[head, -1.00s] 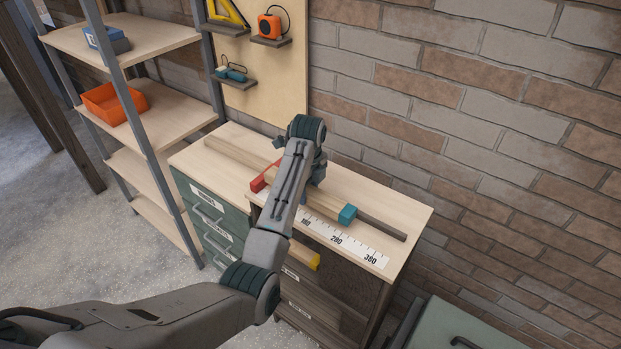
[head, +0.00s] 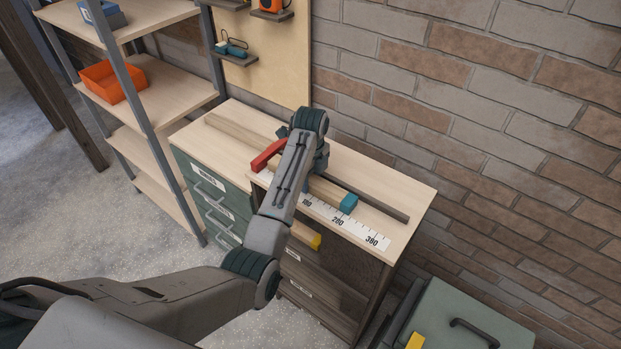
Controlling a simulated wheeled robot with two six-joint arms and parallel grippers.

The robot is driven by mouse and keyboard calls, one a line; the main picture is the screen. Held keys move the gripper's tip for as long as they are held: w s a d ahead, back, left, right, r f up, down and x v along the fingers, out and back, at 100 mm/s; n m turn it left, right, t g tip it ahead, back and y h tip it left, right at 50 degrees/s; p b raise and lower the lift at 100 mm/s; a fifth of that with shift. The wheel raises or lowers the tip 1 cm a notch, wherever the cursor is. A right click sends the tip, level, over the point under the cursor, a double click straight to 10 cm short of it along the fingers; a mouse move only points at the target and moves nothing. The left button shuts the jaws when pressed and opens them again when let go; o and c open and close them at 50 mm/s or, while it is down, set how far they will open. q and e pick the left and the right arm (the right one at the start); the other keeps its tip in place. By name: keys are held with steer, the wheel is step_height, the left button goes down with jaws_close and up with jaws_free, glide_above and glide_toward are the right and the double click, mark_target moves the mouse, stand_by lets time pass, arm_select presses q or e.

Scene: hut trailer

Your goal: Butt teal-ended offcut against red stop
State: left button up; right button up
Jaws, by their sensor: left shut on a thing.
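The offcut (head: 325,189) is a pale wooden bar with a teal end (head: 348,204) pointing right, along the dark fence strip (head: 385,207) on the bench. The red stop (head: 268,154) is left of my left wrist, near the fence. My left gripper (head: 314,178) is over the offcut between the stop and the teal end, shut on it; its fingers are mostly hidden behind my arm. The offcut's left end is hidden too, so I cannot tell whether it touches the stop. My right gripper is out of view.
A printed scale (head: 345,226) runs along the bench top (head: 408,190) in front of the offcut. A yellow-ended piece (head: 308,238) sits below the front edge. Shelving with an orange bin (head: 115,80) stands left, a brick wall behind, and a green case (head: 465,325) at lower right.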

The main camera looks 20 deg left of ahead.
arm_select(q)
steer(key=shift+a, duration=0.25)
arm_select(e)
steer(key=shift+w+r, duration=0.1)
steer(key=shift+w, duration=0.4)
arm_select(q)
steer(key=shift+w, duration=0.1)
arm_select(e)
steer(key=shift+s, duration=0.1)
arm_select(q)
steer(key=shift+a, duration=0.35)
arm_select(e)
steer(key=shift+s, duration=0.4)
arm_select(q)
steer(key=shift+w+a, duration=0.1)
steer(key=o, duration=1.2)
steer(key=shift+r, duration=0.15)
